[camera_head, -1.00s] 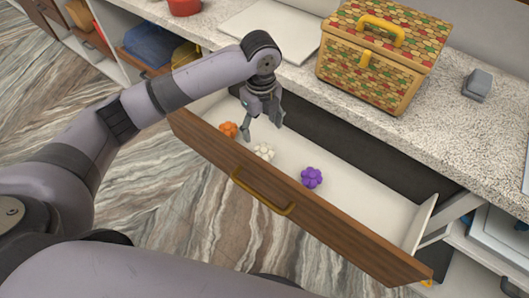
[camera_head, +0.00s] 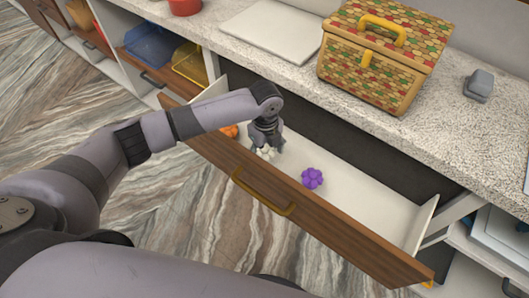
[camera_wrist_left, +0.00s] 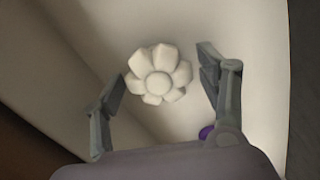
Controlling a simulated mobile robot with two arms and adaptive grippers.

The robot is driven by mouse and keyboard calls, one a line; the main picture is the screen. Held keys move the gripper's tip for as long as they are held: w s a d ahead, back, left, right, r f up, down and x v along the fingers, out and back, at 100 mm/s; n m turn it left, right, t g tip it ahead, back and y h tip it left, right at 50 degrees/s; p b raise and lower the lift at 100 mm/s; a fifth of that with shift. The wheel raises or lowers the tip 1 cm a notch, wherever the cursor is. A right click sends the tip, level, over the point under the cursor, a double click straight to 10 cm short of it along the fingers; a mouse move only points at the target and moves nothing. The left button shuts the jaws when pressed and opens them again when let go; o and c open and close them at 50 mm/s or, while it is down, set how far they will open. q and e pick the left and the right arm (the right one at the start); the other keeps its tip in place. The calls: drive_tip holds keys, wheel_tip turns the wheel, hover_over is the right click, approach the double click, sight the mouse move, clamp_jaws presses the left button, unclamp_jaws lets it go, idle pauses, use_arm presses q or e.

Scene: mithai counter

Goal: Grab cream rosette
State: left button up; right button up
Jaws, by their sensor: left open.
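The cream rosette (camera_head: 267,153) lies on the floor of the open drawer (camera_head: 360,205), partly hidden by my left gripper (camera_head: 264,147). In the left wrist view the cream rosette (camera_wrist_left: 159,74) has rounded petals around a round centre. It sits between and a little beyond the two open fingers of my left gripper (camera_wrist_left: 164,84). Neither finger clearly touches it. My right gripper is not in view.
A purple rosette (camera_head: 312,178) lies to the right in the drawer. An orange rosette (camera_head: 229,131) lies to the left, partly behind my arm. The drawer's wooden front has a yellow handle (camera_head: 262,194). A patterned box (camera_head: 375,65) stands on the counter (camera_head: 455,130) above.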

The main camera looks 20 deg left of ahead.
use_arm(q)
drive_tip(key=shift+c, duration=0.2)
drive_tip(key=c, duration=0.9)
drive_tip(key=shift+r, duration=0.1)
